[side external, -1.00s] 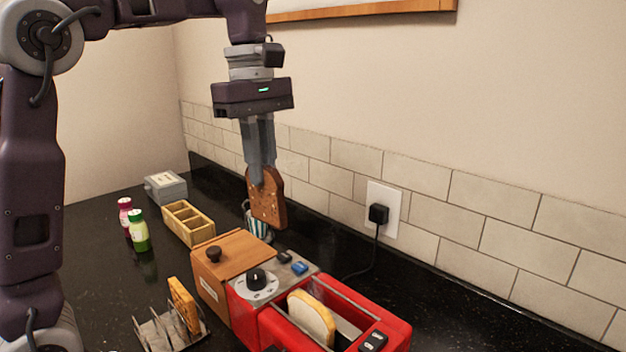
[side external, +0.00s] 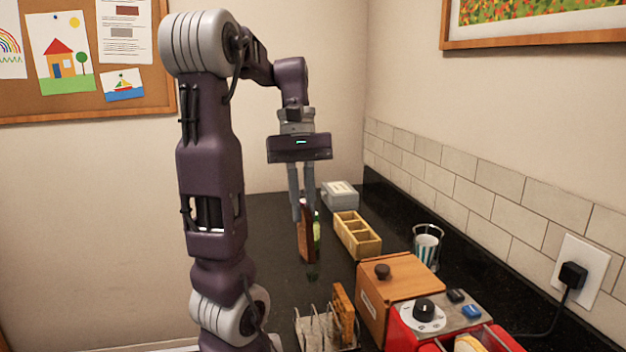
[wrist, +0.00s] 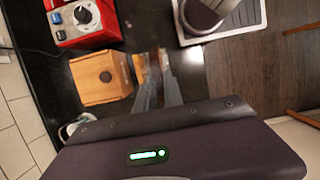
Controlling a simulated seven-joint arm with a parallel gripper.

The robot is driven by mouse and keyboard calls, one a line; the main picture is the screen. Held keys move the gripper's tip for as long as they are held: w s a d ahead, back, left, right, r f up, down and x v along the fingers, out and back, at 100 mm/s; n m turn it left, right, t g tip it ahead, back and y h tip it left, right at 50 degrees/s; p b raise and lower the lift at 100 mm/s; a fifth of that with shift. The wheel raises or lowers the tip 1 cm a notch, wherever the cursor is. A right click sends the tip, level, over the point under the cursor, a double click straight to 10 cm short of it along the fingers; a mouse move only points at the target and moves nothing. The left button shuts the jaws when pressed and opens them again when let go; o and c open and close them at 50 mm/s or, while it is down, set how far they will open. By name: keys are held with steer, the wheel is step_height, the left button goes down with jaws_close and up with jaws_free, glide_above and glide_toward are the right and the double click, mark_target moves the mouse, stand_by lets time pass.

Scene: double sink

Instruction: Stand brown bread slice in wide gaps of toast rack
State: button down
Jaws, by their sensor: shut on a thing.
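My gripper (side external: 301,212) is shut on the brown bread slice (side external: 306,243) and holds it upright, nearly edge-on to the side camera. The slice hangs in the air beyond the wire toast rack (side external: 312,330) in that picture. The rack stands at the bottom edge, partly cut off, with a golden toast slice (side external: 343,312) standing at its right end. In the wrist view my fingers (wrist: 160,92) point at the brown slice (wrist: 164,62), with the golden slice (wrist: 140,68) beside it. My fingers and the slices largely hide the rack there.
Right of the rack stand a wooden box (side external: 398,278) with a knob and a red toaster (side external: 398,332) holding a pale slice (side external: 467,343). Behind are a divided wooden tray (side external: 357,236), a grey box (side external: 340,195), a striped cup (side external: 427,248) and a green bottle (side external: 317,235).

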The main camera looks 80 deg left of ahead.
mark_target(304, 242)
step_height(304, 242, down, 16)
steer(key=shift+f, duration=0.25)
stand_by(0.6)
steer(key=c, duration=1.1)
jaws_free()
steer(key=shift+o, duration=0.2)
steer(key=shift+r, duration=4.5)
